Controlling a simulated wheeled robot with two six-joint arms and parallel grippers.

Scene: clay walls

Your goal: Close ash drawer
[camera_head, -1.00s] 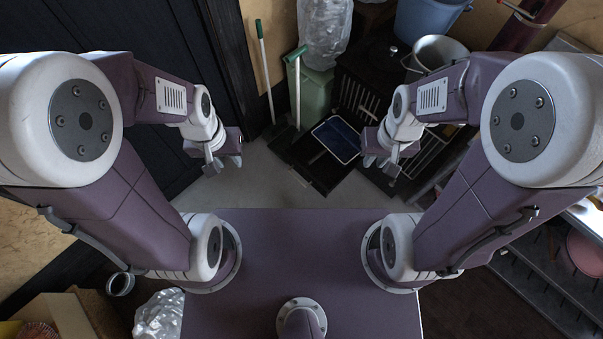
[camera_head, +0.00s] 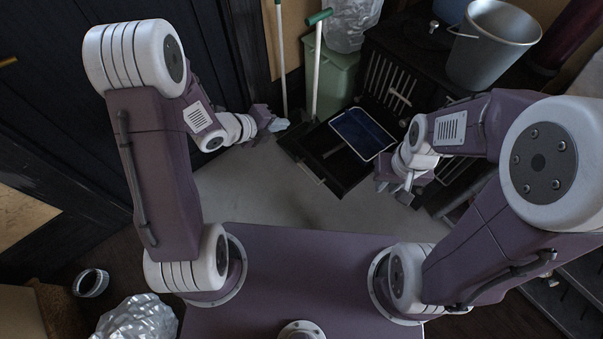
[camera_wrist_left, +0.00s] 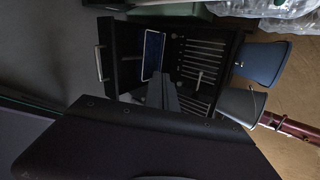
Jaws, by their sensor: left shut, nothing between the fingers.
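The black ash drawer (camera_head: 318,152) is pulled out low from the front of the dark stove (camera_head: 420,45). A blue pan with a pale rim (camera_head: 362,134) lies at the drawer's inner end. A bar handle (camera_head: 308,174) is on the drawer's near front; in the left wrist view the handle (camera_wrist_left: 98,62) is at the left. My left gripper (camera_head: 280,125) is shut and empty, just left of the drawer in the picture; its fingers (camera_wrist_left: 161,90) show in the wrist view. My right gripper (camera_head: 392,190) hangs right of the drawer; its finger gap is unclear.
A metal bucket (camera_head: 492,50) stands on the stove. A green bin (camera_head: 328,80) with a clear plastic bag (camera_head: 350,22) and two long-handled tools stand beside the stove. Grey floor (camera_head: 265,185) is clear in front of the drawer. A dark wall is at the left.

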